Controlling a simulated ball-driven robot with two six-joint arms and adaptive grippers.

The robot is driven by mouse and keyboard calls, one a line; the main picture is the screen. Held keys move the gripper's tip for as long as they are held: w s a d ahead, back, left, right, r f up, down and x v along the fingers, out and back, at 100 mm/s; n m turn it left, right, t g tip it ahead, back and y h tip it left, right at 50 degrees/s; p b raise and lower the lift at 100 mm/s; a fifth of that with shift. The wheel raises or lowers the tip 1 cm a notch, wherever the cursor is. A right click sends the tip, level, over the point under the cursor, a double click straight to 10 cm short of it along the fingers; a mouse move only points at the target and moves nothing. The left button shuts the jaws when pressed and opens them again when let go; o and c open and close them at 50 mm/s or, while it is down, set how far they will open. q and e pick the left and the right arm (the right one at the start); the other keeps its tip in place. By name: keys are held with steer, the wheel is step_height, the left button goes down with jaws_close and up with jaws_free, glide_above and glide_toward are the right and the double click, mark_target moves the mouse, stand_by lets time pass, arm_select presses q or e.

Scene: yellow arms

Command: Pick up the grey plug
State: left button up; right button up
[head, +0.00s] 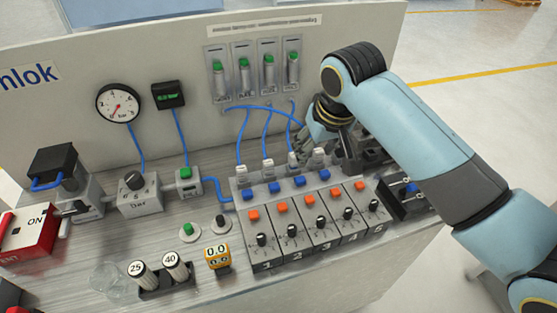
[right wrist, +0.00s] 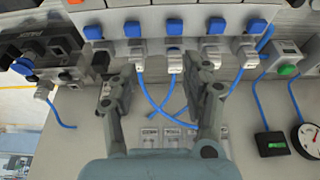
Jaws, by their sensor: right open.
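Several light grey plugs with blue hoses stand in a row along the back of the valve block; one plug (head: 241,172) shows clearly at the left of the row in the head view. My right gripper (head: 308,143) is over the right part of this row and partly covers it. In the right wrist view the right gripper (right wrist: 168,80) is open, and a grey plug (right wrist: 174,61) appears in the gap between its fingertips. I see no contact with it. Which plug the task means I cannot tell. My left gripper is not in view.
The valve block (head: 262,258) carries blue and orange buttons and black knobs. A back panel (head: 190,60) with a gauge (head: 118,103) stands behind. Blue hoses (right wrist: 150,100) cross between the fingers. A dark connector box (head: 405,195) sits to the right.

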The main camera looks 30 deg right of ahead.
mark_target(294, 155)
steer(key=w, duration=0.1)
steer(key=w+f, duration=0.1)
steer(key=w, duration=0.2)
steer(key=shift+w+a+f+p, duration=0.25)
steer(key=shift+w+p, duration=0.05)
steer(key=shift+w, duration=0.05)
steer(key=shift+a+f, duration=0.1)
steer(key=shift+f, duration=0.45)
steer(key=x, duration=0.3)
steer(key=shift+w+a+f+p, duration=0.15)
steer(key=shift+a+f+p, duration=0.15)
steer(key=shift+p, duration=0.1)
steer(key=shift+w+f, duration=0.1)
steer(key=shift+f, duration=0.25)
steer(key=shift+d, duration=0.1)
steer(key=shift+c, duration=1.3)
steer(key=c, duration=0.7)
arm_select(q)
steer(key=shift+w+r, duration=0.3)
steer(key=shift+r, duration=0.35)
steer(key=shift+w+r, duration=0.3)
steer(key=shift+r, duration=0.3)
arm_select(e)
jaws_close()
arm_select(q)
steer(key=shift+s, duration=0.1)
arm_select(e)
steer(key=shift+r+t, duration=0.1)
steer(key=shift+t, duration=0.2)
